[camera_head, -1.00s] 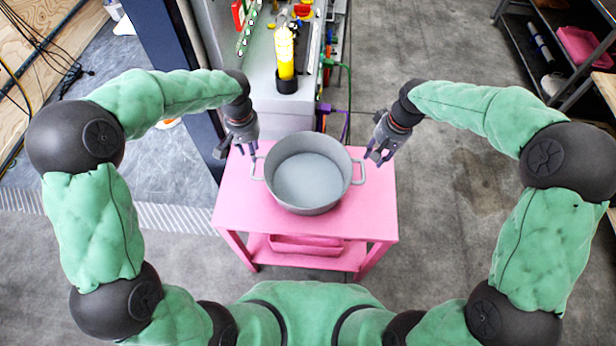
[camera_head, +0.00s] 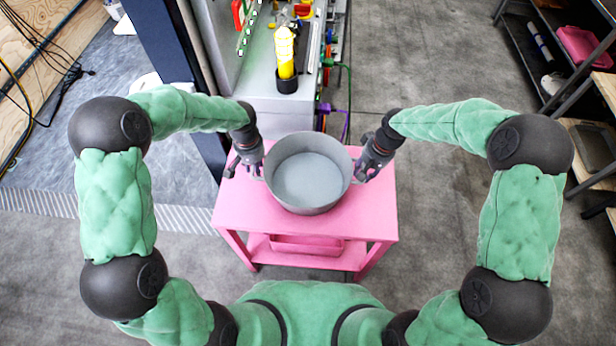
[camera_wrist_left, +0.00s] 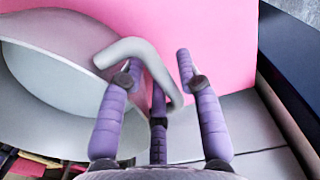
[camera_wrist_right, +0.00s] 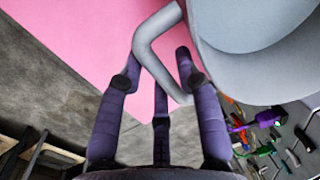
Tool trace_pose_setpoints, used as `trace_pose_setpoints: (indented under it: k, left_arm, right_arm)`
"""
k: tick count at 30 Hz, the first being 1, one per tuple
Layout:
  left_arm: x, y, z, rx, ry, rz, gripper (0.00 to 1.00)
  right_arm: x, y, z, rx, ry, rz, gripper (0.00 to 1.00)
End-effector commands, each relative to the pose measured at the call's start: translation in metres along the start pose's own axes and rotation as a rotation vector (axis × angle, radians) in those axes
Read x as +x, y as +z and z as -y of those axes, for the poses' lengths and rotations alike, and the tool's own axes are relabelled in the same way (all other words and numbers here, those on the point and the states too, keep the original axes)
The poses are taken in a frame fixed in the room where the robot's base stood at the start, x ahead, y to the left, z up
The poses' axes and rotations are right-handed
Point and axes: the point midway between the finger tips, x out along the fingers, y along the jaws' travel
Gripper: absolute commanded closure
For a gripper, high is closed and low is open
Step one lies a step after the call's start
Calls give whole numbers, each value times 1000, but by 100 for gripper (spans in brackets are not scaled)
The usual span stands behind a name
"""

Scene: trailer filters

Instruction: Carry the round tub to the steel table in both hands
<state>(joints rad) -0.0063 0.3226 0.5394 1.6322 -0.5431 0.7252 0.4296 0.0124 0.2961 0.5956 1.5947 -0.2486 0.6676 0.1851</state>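The round tub (camera_head: 307,174) is grey, with a loop handle on each side, and stands upright on a pink table (camera_head: 300,228). My left gripper (camera_head: 251,168) is at the tub's left side. In the left wrist view its purple fingers (camera_wrist_left: 158,80) are spread, with the grey handle (camera_wrist_left: 140,60) between them. My right gripper (camera_head: 364,172) is at the tub's right side. In the right wrist view its fingers (camera_wrist_right: 158,75) are spread around the other handle (camera_wrist_right: 152,45). Neither gripper looks closed on its handle. I cannot identify the steel table for certain.
A grey workbench (camera_head: 268,95) with a yellow lamp (camera_head: 285,55) stands just behind the pink table. Dark shelving (camera_head: 560,60) with a pink bin (camera_head: 583,46) stands at the right. Open concrete floor (camera_head: 430,65) lies between them.

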Motion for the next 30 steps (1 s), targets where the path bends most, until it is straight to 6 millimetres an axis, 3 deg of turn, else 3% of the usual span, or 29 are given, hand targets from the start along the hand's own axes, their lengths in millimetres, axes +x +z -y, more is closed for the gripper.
trace_pose_setpoints:
  k: [2, 5, 6, 20, 30]
  left_arm:
    - [0, 0, 0, 0, 0, 0, 69]
    - [0, 0, 0, 0, 0, 0, 97]
    - [0, 0, 0, 0, 0, 0, 100]
    - [-3, -1, 0, -1, 0, -2, 100]
    - [-20, -1, 0, -1, 0, -2, 100]
  right_arm:
    - [0, 0, 0, 0, 0, 0, 68]
    - [0, 0, 0, 0, 0, 0, 97]
    - [0, 0, 0, 0, 0, 0, 100]
    - [-3, -1, 0, 0, 0, -2, 100]
    - [-20, -1, 4, 0, 0, -3, 100]
